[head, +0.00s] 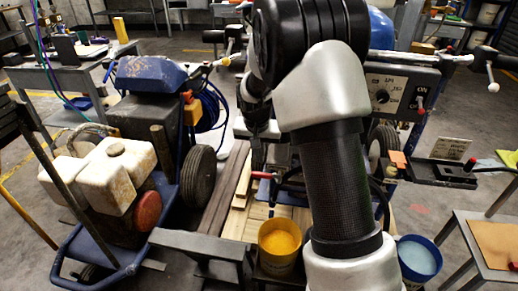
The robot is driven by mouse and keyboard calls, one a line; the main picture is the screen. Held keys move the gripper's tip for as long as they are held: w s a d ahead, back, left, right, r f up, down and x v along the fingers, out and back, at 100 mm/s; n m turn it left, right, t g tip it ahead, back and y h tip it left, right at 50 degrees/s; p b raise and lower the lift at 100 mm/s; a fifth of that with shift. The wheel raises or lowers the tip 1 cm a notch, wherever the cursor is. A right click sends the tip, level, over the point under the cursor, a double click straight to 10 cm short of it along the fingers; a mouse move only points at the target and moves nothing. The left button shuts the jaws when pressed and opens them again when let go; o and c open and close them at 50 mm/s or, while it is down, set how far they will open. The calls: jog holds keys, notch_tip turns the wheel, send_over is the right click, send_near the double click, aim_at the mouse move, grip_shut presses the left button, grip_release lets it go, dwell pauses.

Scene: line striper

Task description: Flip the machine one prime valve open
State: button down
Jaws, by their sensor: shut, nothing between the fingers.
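One line striper with a control panel (388,92) stands behind my arm, its dial and ON switches facing me. A red-tipped lever (262,175) shows low on its left side, above the wooden boards. I cannot tell whether it is the prime valve, nor which machine is number one. My gripper (258,158) hangs dark and pointing down just above and left of this red tip, shut and empty. I cannot tell whether it touches the lever. My arm hides much of the machine's middle.
A second blue striper (150,75) with a dirty white tank (115,175) stands at left. A yellow bucket (280,243) and a blue bucket (418,258) stand in front. A bench (490,240) is at right, and a grey table (75,75) at back left.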

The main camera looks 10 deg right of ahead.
aim_at(260, 173)
jog(key=x, duration=0.3)
jog(key=s+b+x, duration=0.1)
jog(key=x, duration=0.1)
jog(key=shift+w+a+f, duration=0.15)
jog(key=shift+f, duration=0.35)
